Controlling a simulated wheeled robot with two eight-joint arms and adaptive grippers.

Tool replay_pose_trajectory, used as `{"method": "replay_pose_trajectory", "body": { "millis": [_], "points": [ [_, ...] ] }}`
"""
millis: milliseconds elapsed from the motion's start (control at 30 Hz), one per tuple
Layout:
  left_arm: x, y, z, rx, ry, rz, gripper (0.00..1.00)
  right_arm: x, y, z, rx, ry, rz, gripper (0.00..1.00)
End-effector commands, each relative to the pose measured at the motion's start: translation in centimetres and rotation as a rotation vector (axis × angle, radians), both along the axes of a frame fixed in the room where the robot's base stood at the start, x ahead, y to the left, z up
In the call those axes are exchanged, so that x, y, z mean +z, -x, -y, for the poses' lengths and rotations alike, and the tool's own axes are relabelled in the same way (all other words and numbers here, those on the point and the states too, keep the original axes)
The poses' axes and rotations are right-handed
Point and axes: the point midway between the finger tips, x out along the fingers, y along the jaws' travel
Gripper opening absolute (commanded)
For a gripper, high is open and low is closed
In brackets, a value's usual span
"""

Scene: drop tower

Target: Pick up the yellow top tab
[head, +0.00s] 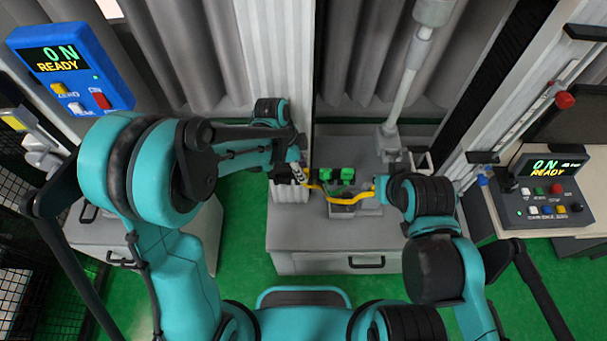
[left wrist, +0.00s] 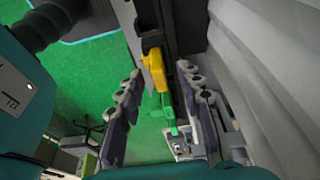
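A yellow part (head: 345,201) curves across the grey base in the middle of the head view, below two green blocks (head: 336,174). Its left end rises towards my left gripper (head: 299,173). In the left wrist view a yellow tab (left wrist: 156,70) shows between the two grey fingers of my left gripper (left wrist: 162,92). The fingers stand wide apart, with visible gaps to the yellow. Green pieces (left wrist: 168,112) show below it. My right arm reaches in from the right, near the yellow part's right end. Its fingers are mostly hidden behind the arm.
A white column (head: 278,60) stands close behind my left gripper. A metal rod (head: 405,85) rises behind the base. A blue control box (head: 70,65) is at upper left and a grey console (head: 546,190) at right. Green floor is open in front.

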Motion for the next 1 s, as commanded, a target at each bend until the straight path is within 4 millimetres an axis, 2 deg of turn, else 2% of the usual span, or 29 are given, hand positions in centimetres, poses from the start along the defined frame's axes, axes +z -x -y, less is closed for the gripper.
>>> {"method": "replay_pose_trajectory", "body": {
  "millis": [167, 200, 300, 333, 767, 867, 1000],
  "points": [
    [0.0, 0.0, 0.0, 0.0, 0.0, 0.0, 0.36, 0.0, 0.0, 0.0, 0.0, 0.0, 0.0, 0.0],
    [0.0, 0.0, 0.0, 0.0, 0.0, 0.0, 0.31, 0.0, 0.0, 0.0, 0.0, 0.0, 0.0, 0.0],
    [0.0, 0.0, 0.0, 0.0, 0.0, 0.0, 0.05, 0.0, 0.0, 0.0, 0.0, 0.0, 0.0, 0.0],
    [0.0, 0.0, 0.0, 0.0, 0.0, 0.0, 0.0, 0.0, 0.0, 0.0, 0.0, 0.0, 0.0, 0.0],
    [0.3, 0.0, 0.0, 0.0, 0.0, 0.0, 0.0, 0.1, 0.0, 0.0, 0.0, 0.0, 0.0, 0.0],
    [1.1, 0.1, 0.0, 0.0, 0.0, 0.0, 0.0, 0.2, 0.0, 0.0, 0.0, 0.0, 0.0, 0.0],
    [3.2, 0.1, 0.0, 0.0, 0.0, 0.0, 0.0, 0.6, 0.0, 0.0, 0.0, 0.0, 0.0, 0.0]
  ]
}}
